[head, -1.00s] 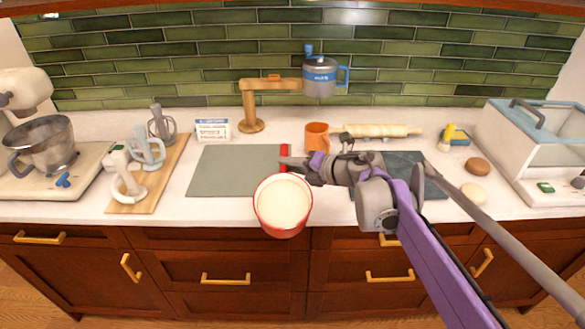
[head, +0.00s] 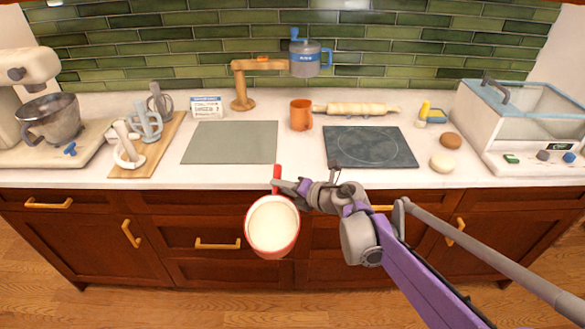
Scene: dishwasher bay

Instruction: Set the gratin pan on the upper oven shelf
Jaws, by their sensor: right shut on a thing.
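The gratin pan (head: 272,252) is red outside with a pale cream inside and a short red handle. In the head view it is low in the centre, in front of the drawers and below the counter's front edge in the picture. My right gripper (head: 281,185) is shut on the pan at its handle, which sticks up past the fingers. The fingertips are small and partly merge with the handle. The pan looks roughly level. My left gripper is not in view. No oven or oven shelf shows.
The white counter (head: 230,174) holds a grey-green mat (head: 230,143), a dark cooktop plate (head: 370,146), an orange mug (head: 301,115), a rolling pin (head: 356,109), a stand mixer (head: 27,65) and a fryer-like box (head: 475,125). Wooden floor (head: 180,302) is clear in front of the drawers.

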